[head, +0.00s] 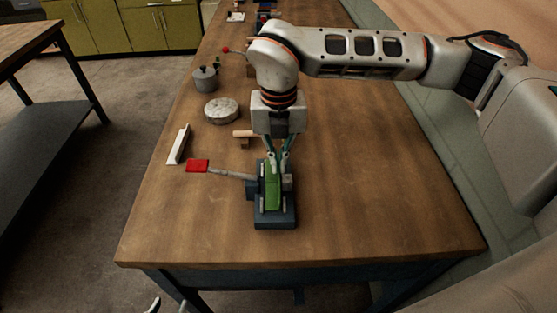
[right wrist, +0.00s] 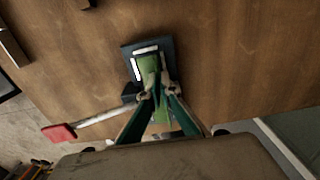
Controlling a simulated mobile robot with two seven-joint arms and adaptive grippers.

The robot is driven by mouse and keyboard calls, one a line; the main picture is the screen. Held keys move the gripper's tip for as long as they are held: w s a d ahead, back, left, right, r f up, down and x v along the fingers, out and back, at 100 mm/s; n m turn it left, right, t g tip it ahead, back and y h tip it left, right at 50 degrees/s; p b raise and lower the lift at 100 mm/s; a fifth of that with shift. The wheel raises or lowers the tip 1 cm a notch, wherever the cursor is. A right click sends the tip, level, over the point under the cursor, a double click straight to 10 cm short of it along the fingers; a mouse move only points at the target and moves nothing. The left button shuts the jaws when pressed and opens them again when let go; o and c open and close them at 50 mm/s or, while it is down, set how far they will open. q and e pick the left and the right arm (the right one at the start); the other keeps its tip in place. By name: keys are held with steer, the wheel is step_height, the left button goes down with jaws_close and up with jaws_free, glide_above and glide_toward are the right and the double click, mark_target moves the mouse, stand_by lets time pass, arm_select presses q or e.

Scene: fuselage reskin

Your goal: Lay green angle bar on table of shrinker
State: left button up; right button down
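The green angle bar (head: 272,188) lies along the top of the shrinker, over its table. It also shows in the right wrist view (right wrist: 149,66). The shrinker (head: 275,222) is a dark blue-grey tool on the wooden bench, with a long lever ending in a red grip (head: 197,166) to its left. My right gripper (head: 278,156) points down over the shrinker, its fingertips close together on the bar's upright edge; they partly hide the bar. Only a tip of my left gripper (head: 153,304) shows at the bottom edge, away from the bench; its opening is hidden.
On the bench (head: 370,190) stand a white angle piece (head: 179,144), a round grey disc (head: 221,111), a grey pot-like item (head: 205,79) and a wooden-handled tool (head: 243,134). More tools stand at the far end. The bench right of the shrinker is clear.

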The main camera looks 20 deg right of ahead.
steer(key=shift+f+b, duration=0.3)
steer(key=shift+f, duration=0.4)
steer(key=c, duration=2.2)
jaws_free()
step_height(320, 180, up, 12)
